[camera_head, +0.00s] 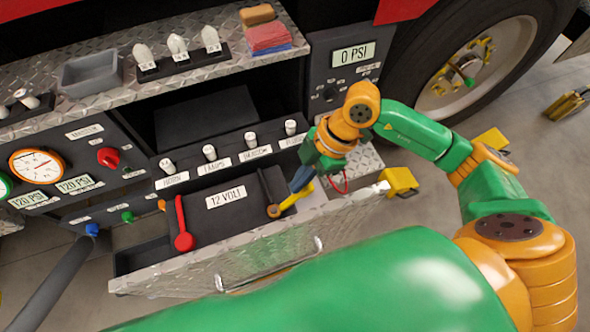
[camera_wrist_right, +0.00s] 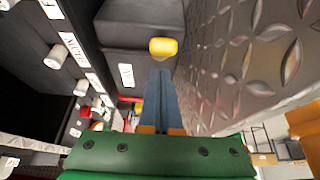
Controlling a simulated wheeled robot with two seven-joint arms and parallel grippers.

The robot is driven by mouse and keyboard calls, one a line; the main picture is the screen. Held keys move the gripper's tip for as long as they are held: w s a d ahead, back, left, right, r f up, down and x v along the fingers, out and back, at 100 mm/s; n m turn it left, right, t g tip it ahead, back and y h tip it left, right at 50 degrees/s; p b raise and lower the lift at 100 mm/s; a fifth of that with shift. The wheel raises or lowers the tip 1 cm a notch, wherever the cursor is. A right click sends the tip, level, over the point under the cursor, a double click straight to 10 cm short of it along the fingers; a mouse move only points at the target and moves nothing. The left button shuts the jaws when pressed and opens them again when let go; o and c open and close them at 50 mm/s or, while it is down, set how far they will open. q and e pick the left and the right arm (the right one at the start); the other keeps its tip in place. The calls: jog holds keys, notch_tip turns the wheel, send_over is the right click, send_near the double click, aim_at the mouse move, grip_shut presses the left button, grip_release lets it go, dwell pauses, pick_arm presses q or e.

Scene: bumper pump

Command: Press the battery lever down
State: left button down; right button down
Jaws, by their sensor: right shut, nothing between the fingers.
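On the 12 VOLT panel (camera_head: 226,197) a red lever (camera_head: 180,225) lies at the left, its round knob toward the front edge. A black lever (camera_head: 265,190) with an orange-brown round end is at the panel's right; the frames do not name which one is the battery lever. My right gripper (camera_head: 292,200) is shut and empty, just right of the black lever's end and apart from the red lever. In the right wrist view its blue fingers (camera_wrist_right: 160,95) are together, with a yellow piece (camera_wrist_right: 163,47) at their tips. Contact with the black lever cannot be told.
A row of labelled knobs (camera_head: 210,153) runs behind the panel. Treadplate (camera_head: 220,255) with a handle borders the front. A shelf above holds a grey bin (camera_head: 90,73) and several small items. A wheel (camera_head: 475,65) stands at the right.

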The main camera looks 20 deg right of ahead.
aim_at(311, 183)
jog(key=shift+d+f, duration=0.35)
jog(key=shift+d, duration=0.15)
jog(key=shift+d+f+b, duration=0.1)
jog(key=shift+f+b, duration=0.05)
jog(key=shift+b, duration=0.15)
jog(key=shift+d+f+y, duration=0.1)
jog(key=shift+d+y, duration=0.2)
jog(key=shift+y, duration=0.1)
jog(key=shift+d+f+b, duration=0.1)
jog(key=shift+b, duration=0.3)
jog(key=shift+d+f+y+b, duration=0.55)
jog(key=shift+d+y+b, duration=0.05)
jog(key=shift+y+b, duration=0.2)
jog(key=d+f+y+b, duration=0.4)
jog(key=f+y+b, duration=0.2)
jog(key=b, duration=0.6)
jog(key=shift+w+d+f+y, duration=0.15)
jog(key=shift+y, duration=0.85)
